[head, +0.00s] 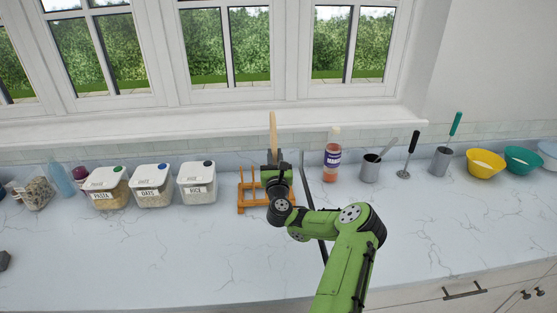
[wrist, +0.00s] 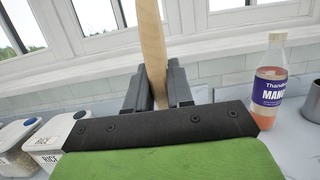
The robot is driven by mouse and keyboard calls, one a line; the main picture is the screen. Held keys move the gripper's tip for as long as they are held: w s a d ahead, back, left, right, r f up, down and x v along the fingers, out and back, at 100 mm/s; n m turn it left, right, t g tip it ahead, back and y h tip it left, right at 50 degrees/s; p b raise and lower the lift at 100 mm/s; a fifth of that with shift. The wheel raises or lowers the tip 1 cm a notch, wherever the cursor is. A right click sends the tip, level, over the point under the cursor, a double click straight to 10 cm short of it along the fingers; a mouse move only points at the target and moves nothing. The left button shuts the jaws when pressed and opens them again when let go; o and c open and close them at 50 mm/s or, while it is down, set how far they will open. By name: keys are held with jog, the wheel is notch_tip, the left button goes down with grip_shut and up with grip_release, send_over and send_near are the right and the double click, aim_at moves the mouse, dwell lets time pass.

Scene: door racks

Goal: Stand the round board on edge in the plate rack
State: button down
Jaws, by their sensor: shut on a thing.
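The round board (head: 272,130) is light wood and shows edge-on, as a thin upright strip at the middle of the head view. In the wrist view the board (wrist: 152,45) rises between the two dark fingers, leaning slightly. My gripper (head: 273,158) is shut on it; the fingers also show in the wrist view (wrist: 157,88). The plate rack (head: 243,198) is an orange wooden frame with upright pegs on the counter. My gripper and wrist cover its right part. The board's lower edge is hidden, so I cannot tell whether it touches the rack.
Left of the rack stand lidded tubs, the rice tub (head: 197,182) nearest. To the right are a mango bottle (head: 332,158), a grey cup (head: 370,168) and bowls, yellow (head: 485,164) and others. The window wall is close behind. The front counter (head: 150,255) is clear.

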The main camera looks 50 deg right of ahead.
jog(key=shift+w+a, duration=0.15)
jog(key=shift+w, duration=0.15)
notch_tip(320, 180, down, 14)
jog(key=b, duration=1.2)
jog(key=shift+a+f+b, duration=0.2)
jog(key=shift+a+b, duration=0.05)
jog(key=shift+b, duration=0.1)
jog(key=c, duration=0.9)
grip_release()
jog(key=shift+s, duration=0.1)
notch_tip(320, 180, up, 13)
jog(key=p, duration=1.1)
jog(key=shift+d+f+p, duration=0.1)
jog(key=shift+f+p, duration=0.1)
jog(key=shift+p, duration=0.2)
